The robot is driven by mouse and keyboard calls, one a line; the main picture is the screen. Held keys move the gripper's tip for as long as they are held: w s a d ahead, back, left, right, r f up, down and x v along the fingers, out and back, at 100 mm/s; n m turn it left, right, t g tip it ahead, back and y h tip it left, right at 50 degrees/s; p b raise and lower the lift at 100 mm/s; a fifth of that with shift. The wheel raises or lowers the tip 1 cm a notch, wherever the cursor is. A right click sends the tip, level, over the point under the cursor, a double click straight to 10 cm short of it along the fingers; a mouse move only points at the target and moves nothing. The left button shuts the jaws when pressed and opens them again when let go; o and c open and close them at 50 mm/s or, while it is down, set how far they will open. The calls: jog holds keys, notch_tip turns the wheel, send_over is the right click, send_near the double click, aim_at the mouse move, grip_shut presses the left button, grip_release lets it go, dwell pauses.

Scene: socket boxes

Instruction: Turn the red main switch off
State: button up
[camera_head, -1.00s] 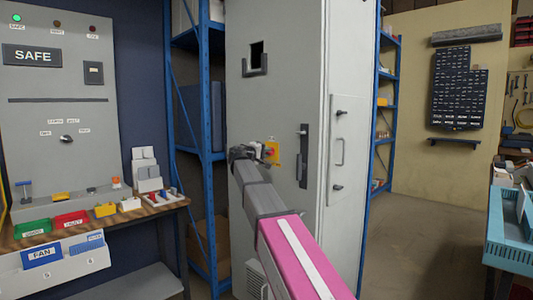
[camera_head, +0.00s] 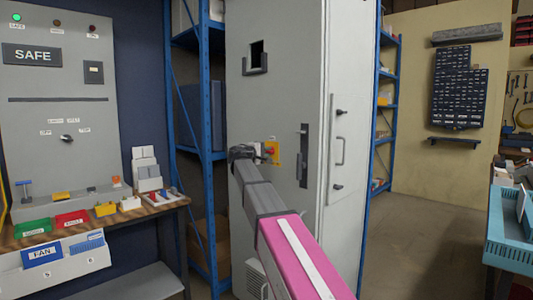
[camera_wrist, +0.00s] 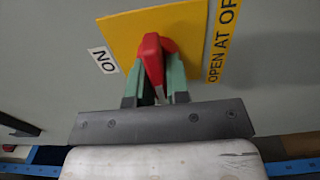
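The red main switch (camera_wrist: 152,52) is a red handle on a yellow plate (camera_wrist: 118,36). In the wrist view it sits between the two green fingers of my gripper (camera_wrist: 156,82). The fingers stand close together, one on each side of the handle, and look shut on it. My fingers are hidden there. An ON label (camera_wrist: 103,60) is left of the plate and an "OPEN AT OF…" label (camera_wrist: 222,40) right, cut off.
A black door handle (camera_head: 303,156) stands on the cabinet just right of the switch. A blue shelf rack (camera_head: 205,90) and a SAFE panel (camera_head: 55,100) with a bench are at the left. Open floor (camera_head: 415,240) lies right of the cabinet.

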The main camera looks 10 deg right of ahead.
jog(key=shift+o, duration=1.4)
jog(key=v, duration=1.1)
jog(key=s+d+f+m+g+y, duration=0.1)
jog(key=s+d+f+g+y, duration=0.15)
jog(key=f, duration=0.75)
jog(key=s+d+f+g+y, duration=0.1)
jog(key=s+d+f+y, duration=0.2)
jog(key=f, duration=0.8)
jog(key=s+d+f+m+g+y, duration=0.1)
jog(key=s+d+f+g, duration=0.2)
jog(key=f, duration=0.7)
jog(key=s+f+m+g+y, duration=0.4)
jog(key=s+f+y, duration=0.4)
jog(key=s+f, duration=1.5)
jog(key=shift+d+f+m, duration=0.35)
jog(key=shift+m, duration=0.35)
